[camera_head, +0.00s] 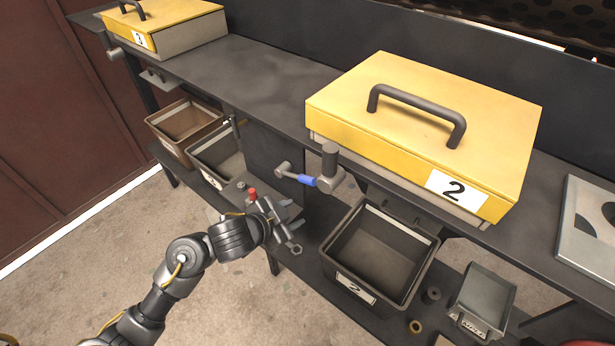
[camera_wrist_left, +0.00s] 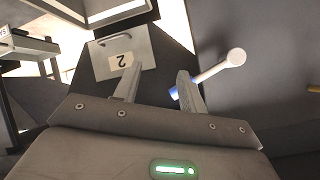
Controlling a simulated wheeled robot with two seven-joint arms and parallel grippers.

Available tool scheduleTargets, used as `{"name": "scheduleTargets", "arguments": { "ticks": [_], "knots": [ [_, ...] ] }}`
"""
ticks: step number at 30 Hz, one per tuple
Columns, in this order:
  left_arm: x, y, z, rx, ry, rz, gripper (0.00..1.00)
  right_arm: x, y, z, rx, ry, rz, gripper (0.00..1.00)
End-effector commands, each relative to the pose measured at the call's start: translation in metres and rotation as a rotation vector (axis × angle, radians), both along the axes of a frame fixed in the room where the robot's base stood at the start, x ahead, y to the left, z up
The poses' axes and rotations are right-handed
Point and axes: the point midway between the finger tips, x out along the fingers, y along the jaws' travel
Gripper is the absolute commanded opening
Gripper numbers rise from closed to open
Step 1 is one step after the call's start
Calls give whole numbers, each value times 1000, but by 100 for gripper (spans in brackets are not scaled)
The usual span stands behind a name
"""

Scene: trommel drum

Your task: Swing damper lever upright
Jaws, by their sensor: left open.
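The damper lever (camera_head: 296,176) is a short grey rod with a blue band and a round knob. In the head view it sticks out leftward, roughly level, from a grey hub (camera_head: 330,180) on the bench's front side below the yellow box marked 2. In the left wrist view the lever (camera_wrist_left: 212,72) lies just beyond the right-hand finger, which hides part of the blue band. My left gripper (camera_head: 291,212) is open and empty, below and slightly left of the lever, apart from it in the head view. My right gripper is not in view.
The yellow-lidded box 2 (camera_head: 420,120) stands on the dark bench (camera_head: 270,85); box 3 (camera_head: 165,30) is at the far left.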

Motion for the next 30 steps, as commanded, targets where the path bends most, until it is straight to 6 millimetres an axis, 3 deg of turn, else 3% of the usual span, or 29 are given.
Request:
{"name": "scheduleTargets", "arguments": {
  "ticks": [6,10,15,21,30],
  "knots": [
    [28,-37,46,95,-154,-301,41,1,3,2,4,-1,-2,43],
    [39,-43,67,198,-200,-490,41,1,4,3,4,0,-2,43],
    [53,-20,86,371,-177,-686,41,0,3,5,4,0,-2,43],
    [63,13,101,494,-105,-771,41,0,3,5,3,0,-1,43],
    [65,21,103,522,-80,-786,41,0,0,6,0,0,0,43]
  ]
}}
